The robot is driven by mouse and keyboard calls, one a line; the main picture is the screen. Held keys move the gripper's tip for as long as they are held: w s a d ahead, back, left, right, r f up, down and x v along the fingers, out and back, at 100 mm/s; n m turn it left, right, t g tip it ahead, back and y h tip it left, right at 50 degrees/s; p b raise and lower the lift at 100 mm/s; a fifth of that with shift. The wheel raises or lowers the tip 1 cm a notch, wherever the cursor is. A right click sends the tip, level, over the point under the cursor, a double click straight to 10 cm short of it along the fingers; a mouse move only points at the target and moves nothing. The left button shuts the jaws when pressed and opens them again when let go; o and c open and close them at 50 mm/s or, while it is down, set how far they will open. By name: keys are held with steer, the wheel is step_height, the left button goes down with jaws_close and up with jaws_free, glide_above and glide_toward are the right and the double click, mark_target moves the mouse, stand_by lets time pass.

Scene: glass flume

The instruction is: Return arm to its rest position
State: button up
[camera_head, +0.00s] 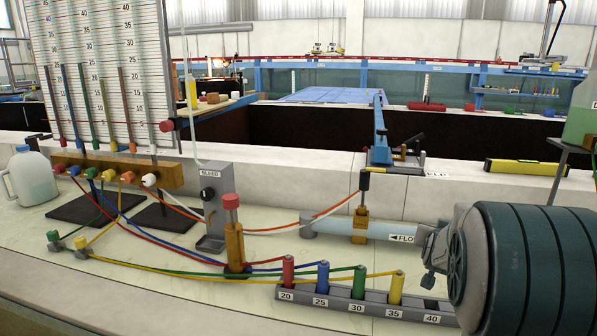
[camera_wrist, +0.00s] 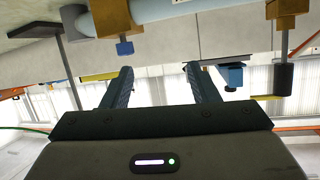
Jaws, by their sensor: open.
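My gripper (camera_wrist: 158,70) shows in the wrist view with its two dark fingers spread apart. Nothing is held between them, and pale wall and bright windows show through the gap. The wrist picture looks upside down, with a pale pipe (camera_wrist: 165,9) and a brass-coloured fitting (camera_wrist: 114,16) along its top. In the head view I cannot make out my fingers. A large dark ribbed form fills the lower right there, and I cannot tell whether it is part of my arm.
In the head view, coloured plugs stand in a numbered rack (camera_head: 364,303), with tubes running to the manometer board (camera_head: 107,60). A wooden post with a red knob (camera_head: 233,230), the bleed block (camera_head: 212,205), a white jug (camera_head: 31,178) and a yellow level (camera_head: 526,168) stand around the bench.

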steer(key=s+a+r+n+g+y+p, duration=0.2)
steer(key=s+a+r+y+p, duration=0.25)
steer(key=s+a, duration=0.35)
steer(key=s+a+r+n+g+p, duration=0.1)
steer(key=s+a+r+g+p, duration=0.1)
steer(key=s, duration=0.6)
steer(key=s+a+r+n+g+y+p, duration=0.1)
steer(key=s+a+g+p, duration=0.2)
steer(key=s+a+p, duration=0.2)
steer(key=s+a+r+n+g+p, duration=0.1)
steer(key=s+a+r+g+p, duration=0.1)
steer(key=s+a, duration=0.4)
steer(key=s+p, duration=0.1)
steer(key=s, duration=0.4)
steer(key=shift+r+n+g+p, duration=0.35)
steer(key=shift+n+g+p, duration=0.05)
steer(key=shift+d+y, duration=0.1)
steer(key=shift+y, duration=0.15)
